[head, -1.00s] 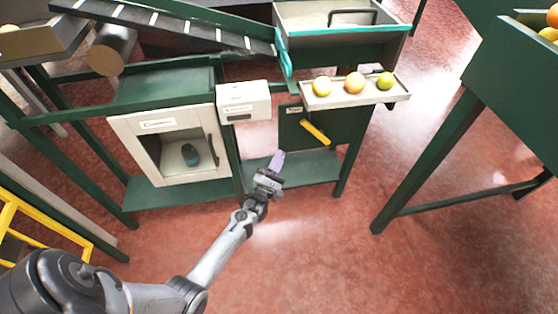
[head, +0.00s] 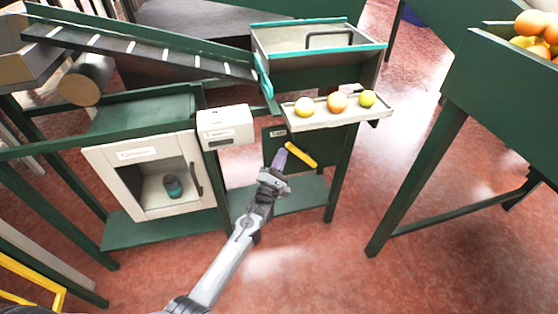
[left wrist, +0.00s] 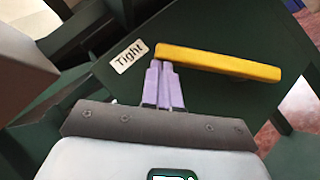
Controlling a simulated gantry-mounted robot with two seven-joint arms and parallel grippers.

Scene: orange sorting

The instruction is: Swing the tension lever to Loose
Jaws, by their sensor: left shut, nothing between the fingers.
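The tension lever is a yellow bar (head: 301,155) on a dark green panel under the fruit tray. In the left wrist view the yellow bar (left wrist: 220,63) runs from near a "Tight" label (left wrist: 128,56) toward the right, sloping slightly down. My left gripper (head: 279,160) has purple fingers, shut and empty. In the left wrist view its fingertips (left wrist: 161,66) are at the bar's left end, beside the label; whether they touch the bar I cannot tell. No "Loose" label is readable. My right gripper is not in view.
A white box (head: 225,127) sits left of the panel, above a white cabinet (head: 135,157) holding a dark bottle (head: 173,186). A tray (head: 330,118) with three fruits juts out above the lever. Red floor in front is clear.

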